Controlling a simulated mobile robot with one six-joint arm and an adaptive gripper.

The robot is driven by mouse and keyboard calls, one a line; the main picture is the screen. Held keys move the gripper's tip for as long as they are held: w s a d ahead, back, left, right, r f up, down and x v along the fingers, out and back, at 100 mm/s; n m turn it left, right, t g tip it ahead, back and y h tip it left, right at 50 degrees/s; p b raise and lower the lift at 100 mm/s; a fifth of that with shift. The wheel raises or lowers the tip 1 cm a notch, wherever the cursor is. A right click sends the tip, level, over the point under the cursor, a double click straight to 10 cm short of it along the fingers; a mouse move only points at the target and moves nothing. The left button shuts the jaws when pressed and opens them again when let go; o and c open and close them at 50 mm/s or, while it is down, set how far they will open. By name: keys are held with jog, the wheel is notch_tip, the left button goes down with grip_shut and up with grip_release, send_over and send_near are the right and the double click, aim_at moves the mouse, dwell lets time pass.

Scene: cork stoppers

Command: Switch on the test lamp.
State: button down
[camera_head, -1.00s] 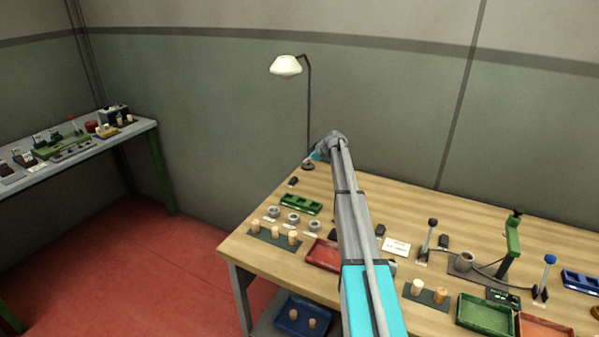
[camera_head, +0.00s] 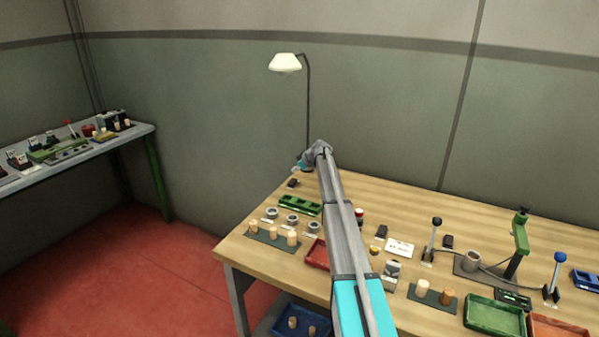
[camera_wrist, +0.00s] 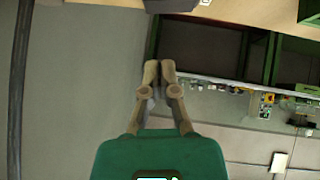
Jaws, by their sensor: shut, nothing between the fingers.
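The lamp (camera_head: 285,63) has a pale shade on a thin dark pole at the bench's back left; I cannot tell whether it is lit. A small dark block (camera_head: 293,183), possibly a switch, lies near the bench's left corner by the lamp's foot. My arm reaches to that corner in the head view, its far end partly covering the lamp's foot, and my fingers cannot be made out there. In the wrist view my gripper (camera_wrist: 158,72) is shut and empty. A dark block (camera_wrist: 170,4) shows at that view's top edge, beyond the fingertips.
The wooden bench (camera_head: 400,190) carries a green tray (camera_head: 299,205), cork stoppers (camera_head: 272,236), a red tray (camera_head: 316,254), a blue-knobbed lever (camera_head: 560,257) and a green stand (camera_head: 520,235). Another bench (camera_head: 140,131) stands at the left wall. Red floor lies clear between them.

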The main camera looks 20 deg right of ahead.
aim_at(295, 181)
jog(key=shift+w+a+f+b, duration=0.2)
jog(key=shift+w+f+b, duration=0.15)
jog(key=shift+f, duration=0.25)
jog(key=shift+w+d+f+b, duration=0.1)
jog(key=shift+d+f+b, duration=0.1)
jog(key=shift+f+b, duration=0.7)
jog(key=shift+w+d+f+b, duration=0.1)
jog(key=shift+d+f+b, duration=0.05)
jog(key=shift+f+b, duration=0.65)
jog(key=shift+s, duration=0.1)
